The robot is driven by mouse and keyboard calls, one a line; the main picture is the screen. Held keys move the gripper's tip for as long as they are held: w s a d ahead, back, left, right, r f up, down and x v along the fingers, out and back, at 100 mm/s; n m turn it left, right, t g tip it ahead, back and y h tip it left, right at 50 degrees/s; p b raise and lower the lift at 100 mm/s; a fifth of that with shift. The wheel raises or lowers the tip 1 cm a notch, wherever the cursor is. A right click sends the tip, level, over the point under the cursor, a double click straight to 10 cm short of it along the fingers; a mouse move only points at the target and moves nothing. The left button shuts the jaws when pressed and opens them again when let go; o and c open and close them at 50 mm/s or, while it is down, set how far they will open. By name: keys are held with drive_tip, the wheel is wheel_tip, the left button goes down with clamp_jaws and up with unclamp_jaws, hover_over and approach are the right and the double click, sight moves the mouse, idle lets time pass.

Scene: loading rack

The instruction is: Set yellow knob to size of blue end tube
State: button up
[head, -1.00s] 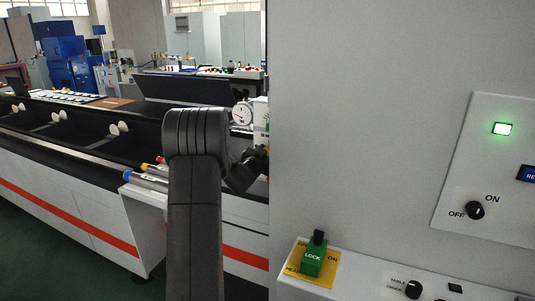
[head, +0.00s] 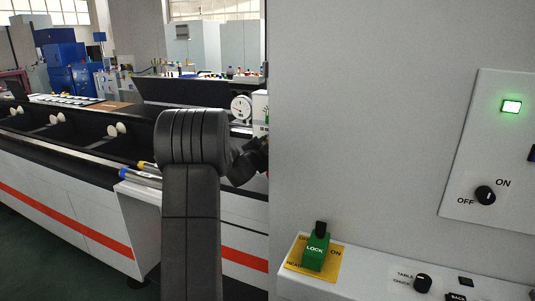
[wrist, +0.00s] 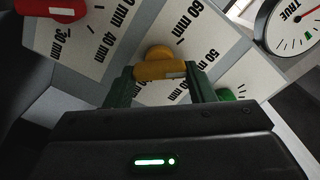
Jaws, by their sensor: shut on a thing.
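The yellow knob (wrist: 160,69) sits on a white dial plate in the wrist view, with printed marks around it including 60 mm and 50 mm. My gripper (wrist: 160,76) is shut on this knob, one green finger on each side. A pale strip shows on the knob, but I cannot tell which mark it points to. In the head view, the blue end tube (head: 138,177) lies at the corner of the black-topped bench, beside a yellow end tube (head: 149,167). My arm hides their right ends. The gripper fingers are hidden in the head view.
In the wrist view, a red knob (wrist: 52,9) is at the upper left, a green knob (wrist: 229,95) at the right, and a round gauge (wrist: 292,27) at the upper right. In the head view, a large grey cabinet (head: 370,120) fills the right side, with a green lock switch (head: 315,252).

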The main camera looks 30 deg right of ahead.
drive_tip(key=shift+f+m+b, duration=0.15)
drive_tip(key=shift+m+b, duration=0.5)
drive_tip(key=shift+m, duration=0.45)
drive_tip(key=o, duration=1)
drive_tip(key=shift+s, duration=0.1)
drive_tip(key=b+v, duration=0.2)
drive_tip(key=v, duration=1.1)
drive_tip(key=shift+s+a, duration=0.2)
drive_tip(key=shift+s, duration=0.05)
drive_tip(key=shift+w+d, duration=0.1)
